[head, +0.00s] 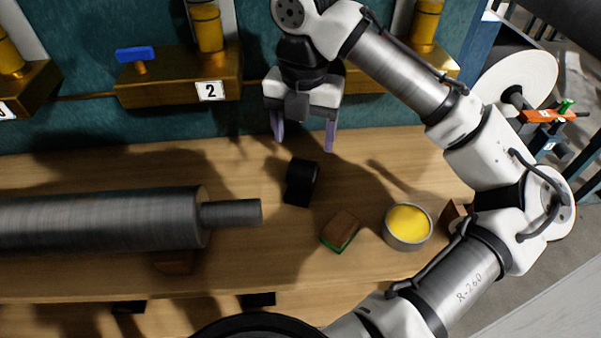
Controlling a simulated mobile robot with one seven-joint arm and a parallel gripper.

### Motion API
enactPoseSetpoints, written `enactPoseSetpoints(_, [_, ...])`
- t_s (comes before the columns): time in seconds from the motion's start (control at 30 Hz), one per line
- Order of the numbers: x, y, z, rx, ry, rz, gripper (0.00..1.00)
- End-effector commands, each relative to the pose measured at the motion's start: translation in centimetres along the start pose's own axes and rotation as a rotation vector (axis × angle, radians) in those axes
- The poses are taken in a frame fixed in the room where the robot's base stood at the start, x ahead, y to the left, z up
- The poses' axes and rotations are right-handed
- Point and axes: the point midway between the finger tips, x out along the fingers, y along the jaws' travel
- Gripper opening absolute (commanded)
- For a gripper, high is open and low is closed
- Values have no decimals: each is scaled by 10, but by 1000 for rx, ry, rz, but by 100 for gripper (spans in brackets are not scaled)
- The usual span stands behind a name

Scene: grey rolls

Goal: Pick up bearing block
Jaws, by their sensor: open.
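A small black block with a rounded face (301,182), which looks like the bearing block, stands on the wooden bench, right of the grey roll's shaft end. My gripper (304,143) is open and empty, with its two pale purple fingers pointing down. In the picture it is just above the black block, apart from it, and nothing is between the fingers. The exact height of the fingers over the bench is hard to tell.
A large grey roll (100,220) lies on the bench (400,160) at left. A brown-and-green sponge (340,231) and a tin of yellow stuff (408,226) are right of the black block.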

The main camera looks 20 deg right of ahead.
Motion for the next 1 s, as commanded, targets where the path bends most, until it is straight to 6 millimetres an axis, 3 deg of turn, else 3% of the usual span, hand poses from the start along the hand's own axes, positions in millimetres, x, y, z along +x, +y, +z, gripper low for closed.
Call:
enactPoseSetpoints(0.1, [24, 0, 0, 0, 2, 3, 69])
enactPoseSetpoints(0.37, [45, 1, 0, 2, -2, 3, 69])
enactPoseSetpoints(0.7, [92, 1, 0, 3, -1, 2, 69])
enactPoseSetpoints(1.0, [96, 1, 0, 1, -3, 3, 69])
